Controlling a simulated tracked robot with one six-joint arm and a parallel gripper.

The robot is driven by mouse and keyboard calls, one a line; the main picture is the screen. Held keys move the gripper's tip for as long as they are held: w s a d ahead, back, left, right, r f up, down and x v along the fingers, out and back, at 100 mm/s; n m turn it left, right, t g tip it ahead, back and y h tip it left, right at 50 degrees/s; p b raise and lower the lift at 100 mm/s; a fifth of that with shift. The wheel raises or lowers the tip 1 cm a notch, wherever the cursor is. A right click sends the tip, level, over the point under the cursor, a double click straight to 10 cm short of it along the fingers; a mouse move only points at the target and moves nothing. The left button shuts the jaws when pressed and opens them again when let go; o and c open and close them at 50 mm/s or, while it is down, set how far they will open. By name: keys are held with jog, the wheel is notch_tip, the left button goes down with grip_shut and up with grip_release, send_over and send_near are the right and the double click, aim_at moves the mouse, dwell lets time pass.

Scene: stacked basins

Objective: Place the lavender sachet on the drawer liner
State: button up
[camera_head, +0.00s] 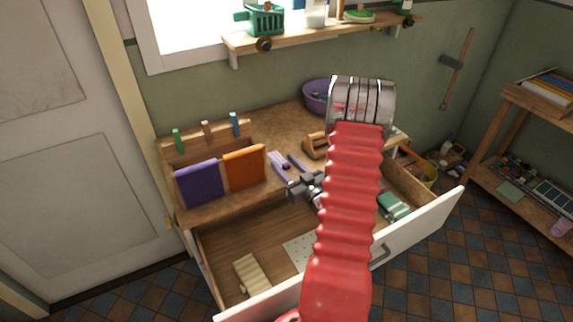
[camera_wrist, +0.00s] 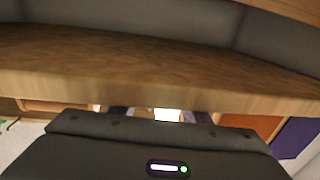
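The drawer liner looks to be the pale dotted sheet (camera_head: 297,252) on the floor of the open drawer, partly hidden behind my red arm. My grey gripper (camera_head: 288,165) is above the back of the drawer, at the desk's front edge, pointing toward the desk. Two lavender-coloured shapes show at its tip; I cannot tell whether they are fingers or partly the sachet. In the wrist view my gripper's dark fingers (camera_wrist: 158,113) stand apart with a bright gap between them. I cannot make out the lavender sachet for certain.
The open drawer (camera_head: 222,252) also holds a cream slatted block (camera_head: 252,275) and a green item (camera_head: 394,207). Purple (camera_head: 200,183) and orange (camera_head: 244,168) pieces hang at the desk's front left. A wooden object (camera_head: 315,146) and a purple basin (camera_head: 317,97) are on the desk.

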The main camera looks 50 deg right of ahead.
jog(key=shift+o, duration=0.7)
jog(key=shift+s, duration=0.45)
jog(key=v, duration=0.6)
jog(key=shift+s+a+r, duration=0.15)
jog(key=shift+s+r, duration=0.1)
jog(key=shift+r, duration=3.75)
